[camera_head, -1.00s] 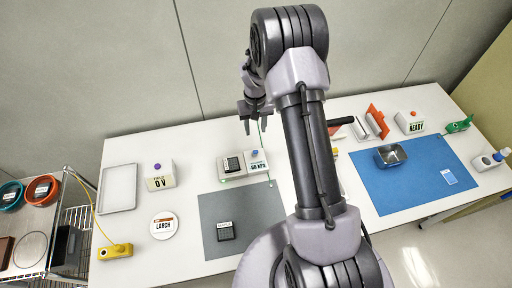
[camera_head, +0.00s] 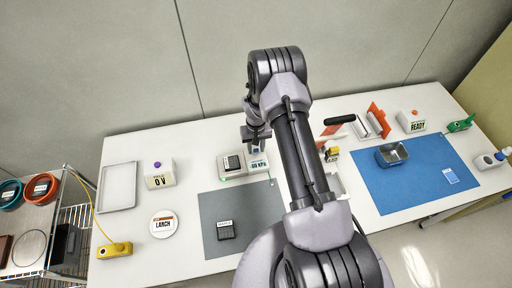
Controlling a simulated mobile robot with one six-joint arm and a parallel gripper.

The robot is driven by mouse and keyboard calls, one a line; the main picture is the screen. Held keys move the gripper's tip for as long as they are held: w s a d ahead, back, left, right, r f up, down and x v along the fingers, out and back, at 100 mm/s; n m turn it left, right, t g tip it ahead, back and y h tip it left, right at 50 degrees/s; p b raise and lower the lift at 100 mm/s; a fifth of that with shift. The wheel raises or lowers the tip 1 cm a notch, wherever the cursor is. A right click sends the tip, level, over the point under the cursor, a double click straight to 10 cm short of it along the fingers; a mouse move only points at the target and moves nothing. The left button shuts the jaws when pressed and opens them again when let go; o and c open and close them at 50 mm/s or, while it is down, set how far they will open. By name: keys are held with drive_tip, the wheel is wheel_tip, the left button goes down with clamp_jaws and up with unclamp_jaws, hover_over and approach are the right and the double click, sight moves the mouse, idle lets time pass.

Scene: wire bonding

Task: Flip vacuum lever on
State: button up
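The vacuum station is a white box (camera_head: 258,165) with a display that seems to read "60 KPA", partly covered at its top by my gripper. A small dark square part sits on the white fixture (camera_head: 232,174) joined to its left side. My gripper (camera_head: 257,146) is low over the back of the display box, its fingertips close to the box top. Whether it touches is not clear. No lever can be made out; the area under the gripper is hidden. The finger gap is too small to judge.
A grey mat (camera_head: 265,210) with a dark chip block (camera_head: 226,230) lies in front. A "0 V" box (camera_head: 160,174) and tray (camera_head: 118,187) stand left.

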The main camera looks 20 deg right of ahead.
clamp_jaws()
drive_tip(key=shift+s+a+f+t+b, duration=0.1)
drive_tip(key=shift+s+f+t+b, duration=0.1)
drive_tip(key=shift+s+t+b, duration=0.5)
drive_tip(key=shift+w, duration=0.2)
drive_tip(key=shift+o, duration=1.5)
unclamp_jaws()
wheel_tip(320, 180, up, 17)
drive_tip(key=s+p, duration=0.1)
drive_tip(key=s, duration=0.1)
drive_tip(key=shift+a+r+p, duration=0.2)
drive_tip(key=shift+a+p, duration=0.05)
drive_tip(key=shift+p, duration=0.1)
drive_tip(key=shift+s+f, duration=0.1)
drive_tip(key=shift+s, duration=0.1)
